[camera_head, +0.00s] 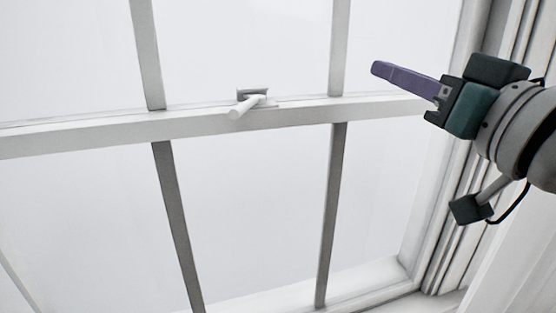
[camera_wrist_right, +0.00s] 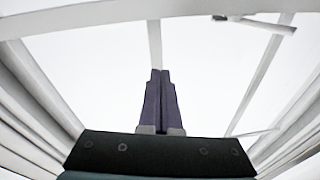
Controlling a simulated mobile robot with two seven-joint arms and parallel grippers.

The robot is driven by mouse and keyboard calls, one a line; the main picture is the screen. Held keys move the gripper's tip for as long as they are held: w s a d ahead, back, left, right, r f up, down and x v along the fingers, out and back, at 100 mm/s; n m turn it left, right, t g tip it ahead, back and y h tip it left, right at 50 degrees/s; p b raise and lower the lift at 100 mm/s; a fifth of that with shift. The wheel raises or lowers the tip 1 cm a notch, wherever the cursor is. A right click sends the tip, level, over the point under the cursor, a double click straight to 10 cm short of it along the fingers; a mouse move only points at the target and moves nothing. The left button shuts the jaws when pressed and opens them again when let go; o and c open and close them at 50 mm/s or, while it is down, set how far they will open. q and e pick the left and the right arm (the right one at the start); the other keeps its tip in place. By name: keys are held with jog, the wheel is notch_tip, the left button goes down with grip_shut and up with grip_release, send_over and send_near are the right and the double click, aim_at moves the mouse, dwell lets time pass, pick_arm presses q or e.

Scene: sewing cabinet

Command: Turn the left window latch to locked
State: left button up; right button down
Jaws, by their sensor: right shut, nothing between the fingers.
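The white window latch (camera_head: 247,104) sits on top of the window's middle rail, left of centre in the head view. Its lever points toward the viewer and a little to the left. The latch also shows at the upper right of the right wrist view (camera_wrist_right: 262,24). My right gripper (camera_head: 376,68), with purple fingers, is shut and empty. It is to the right of the latch and apart from it, in front of the upper right pane. Its closed fingers also show in the right wrist view (camera_wrist_right: 160,74). My left gripper is not in view.
The white middle rail (camera_head: 200,124) crosses the window. Vertical bars (camera_head: 333,200) divide the panes. The window's right frame (camera_head: 440,190) stands close to my right arm. The space between my right gripper and the latch looks clear.

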jog(key=s+f+n+g+y+b, duration=0.3)
jog(key=s+n+g+y+b, duration=0.1)
jog(key=n+g+y+b, duration=0.9)
pick_arm(q)
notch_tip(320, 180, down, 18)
jog(key=b, duration=0.2)
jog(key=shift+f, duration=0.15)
pick_arm(e)
jog(key=f+x, duration=0.1)
jog(key=x, duration=0.3)
jog(key=f+x, duration=0.1)
jog(key=x, duration=0.4)
jog(key=f+x, duration=0.1)
jog(key=x, duration=0.3)
jog(key=shift+s+a, duration=0.1)
jog(key=shift+a, duration=0.45)
